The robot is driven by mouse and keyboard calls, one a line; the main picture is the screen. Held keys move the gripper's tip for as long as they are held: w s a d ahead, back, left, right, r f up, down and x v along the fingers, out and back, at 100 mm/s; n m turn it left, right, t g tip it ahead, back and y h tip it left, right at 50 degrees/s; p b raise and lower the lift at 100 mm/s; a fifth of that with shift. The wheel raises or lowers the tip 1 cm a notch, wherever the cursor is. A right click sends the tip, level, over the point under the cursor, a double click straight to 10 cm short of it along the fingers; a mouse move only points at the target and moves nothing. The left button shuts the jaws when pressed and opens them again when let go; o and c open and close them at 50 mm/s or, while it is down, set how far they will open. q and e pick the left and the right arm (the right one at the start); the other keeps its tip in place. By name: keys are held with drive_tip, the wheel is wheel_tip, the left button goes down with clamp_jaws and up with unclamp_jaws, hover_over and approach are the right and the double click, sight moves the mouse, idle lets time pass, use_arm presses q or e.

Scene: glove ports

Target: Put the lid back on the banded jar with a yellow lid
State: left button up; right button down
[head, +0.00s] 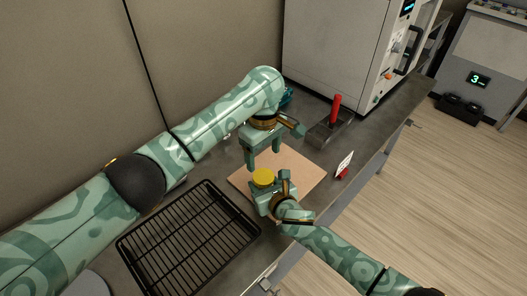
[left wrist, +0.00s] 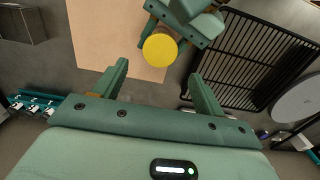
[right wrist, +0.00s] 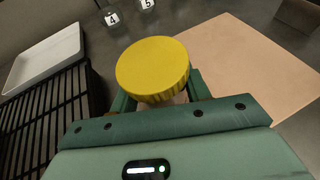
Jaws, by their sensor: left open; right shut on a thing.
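The yellow lid (head: 263,177) lies flat on top of the jar, above the jaws of my right gripper (head: 268,192). In the right wrist view the lid (right wrist: 153,69) hides most of the jar, and only a sliver of the jar body (right wrist: 181,98) shows below its rim. My right gripper is shut on the jar, over the tan board (head: 300,169). I cannot tell whether the lid is fully seated; the jar's bands are hidden. My left gripper (head: 263,155) is open and empty above the lid, which also shows beyond its fingers in the left wrist view (left wrist: 160,50).
A black wire rack (head: 190,240) lies left of the board. A dark holder with a red-handled tool (head: 336,108) and a small sign (head: 344,164) stand to the right. A large grey cabinet (head: 335,45) stands behind. The far part of the board is clear.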

sight(263, 176)
use_arm(q)
drive_tip(key=shift+f, duration=3.95)
drive_tip(key=c, duration=1)
drive_tip(key=m, duration=0.6)
drive_tip(key=shift+m, duration=0.3)
drive_tip(key=o, duration=1.1)
drive_tip(key=shift+r, duration=0.1)
